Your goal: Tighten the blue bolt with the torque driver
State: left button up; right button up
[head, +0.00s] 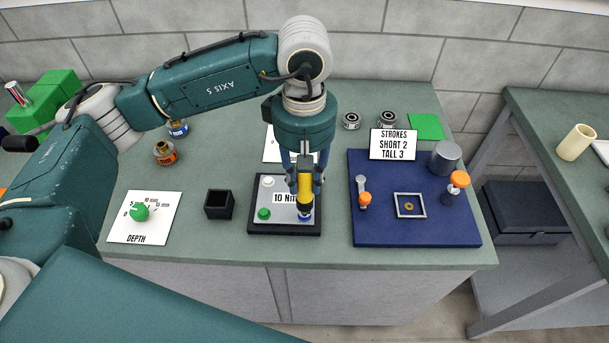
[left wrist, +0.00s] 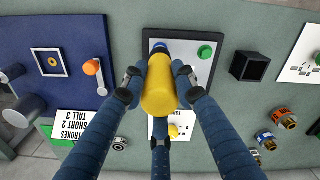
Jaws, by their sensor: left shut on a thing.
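The torque driver (head: 305,190), yellow with a black lower part, stands upright in my left gripper (head: 305,181). The gripper is shut on its yellow body, which also shows in the left wrist view (left wrist: 158,92). The driver's lower end is at the blue bolt (head: 306,219) at the front right of the bolt plate (head: 282,206); I cannot tell whether it is fully seated. A blue edge of the bolt (left wrist: 160,46) shows beyond the driver in the left wrist view. The green bolt (head: 263,214) and a white bolt (head: 268,181) are on the plate. My right gripper is not in view.
A black square holder (head: 219,204) and a depth dial card (head: 143,217) lie left of the plate. A blue board (head: 416,233) with orange-knobbed levers and a grey cylinder lies right. A "STROKES SHORT 2 TALL 3" sign (head: 394,145) stands behind it.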

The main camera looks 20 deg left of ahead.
pick_arm(q)
jog(key=shift+s+f, duration=0.1)
jog(key=shift+r+p, duration=0.35)
jog(key=shift+r, duration=0.45)
jog(key=shift+r+p, duration=0.6)
jog(key=shift+r, duration=1.2)
